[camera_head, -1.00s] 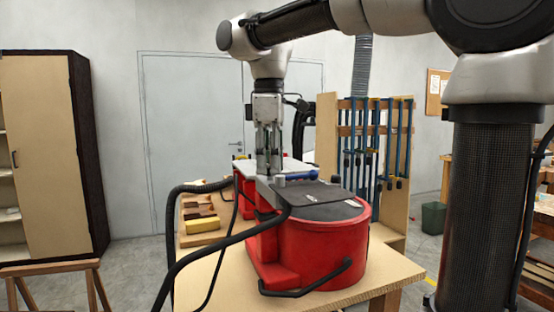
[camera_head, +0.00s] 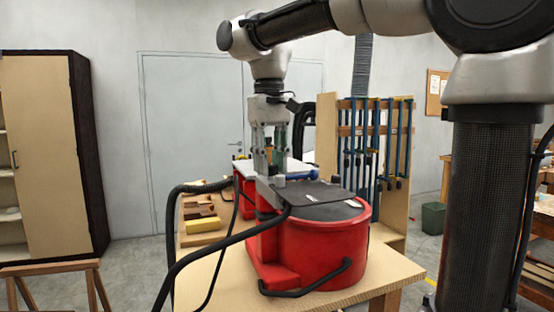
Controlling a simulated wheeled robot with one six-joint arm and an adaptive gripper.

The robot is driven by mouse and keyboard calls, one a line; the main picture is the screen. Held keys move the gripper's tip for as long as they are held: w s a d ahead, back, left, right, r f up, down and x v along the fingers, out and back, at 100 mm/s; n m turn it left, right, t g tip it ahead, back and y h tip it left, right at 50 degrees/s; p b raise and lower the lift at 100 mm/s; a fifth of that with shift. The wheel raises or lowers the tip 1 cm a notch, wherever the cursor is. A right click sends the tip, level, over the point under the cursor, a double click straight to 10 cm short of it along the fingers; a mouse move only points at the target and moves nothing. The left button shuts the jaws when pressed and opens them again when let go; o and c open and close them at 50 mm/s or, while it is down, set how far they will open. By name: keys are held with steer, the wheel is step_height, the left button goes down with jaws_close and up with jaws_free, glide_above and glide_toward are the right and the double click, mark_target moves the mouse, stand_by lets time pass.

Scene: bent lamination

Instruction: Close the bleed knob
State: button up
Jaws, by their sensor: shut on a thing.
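The red pump unit (camera_head: 322,248) stands on the light wooden table, with a dark flat cover over part of its round drum. My gripper (camera_head: 268,177) points straight down at the grey bracket on top of the unit, left of the drum. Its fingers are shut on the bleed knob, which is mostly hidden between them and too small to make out. How far the knob is turned cannot be told. A small grey cylinder (camera_head: 279,181) shows right beside the fingertips.
Black hoses (camera_head: 190,250) loop from the unit down the left side of the table (camera_head: 215,268). Wooden blocks, one of them yellow (camera_head: 203,224), lie on a surface behind left. A rack of blue clamps (camera_head: 375,140) stands behind right. Bare tabletop shows at the front.

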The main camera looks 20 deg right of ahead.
mark_target(273, 165)
steer(key=m, duration=0.5)
steer(key=shift+d+r+m, duration=0.1)
steer(key=shift+d+m, duration=0.05)
steer(key=shift+m, duration=0.15)
steer(key=m, duration=0.5)
stand_by(0.4)
steer(key=o, duration=1)
steer(key=shift+d, duration=0.1)
step_height(273, 165, up, 12)
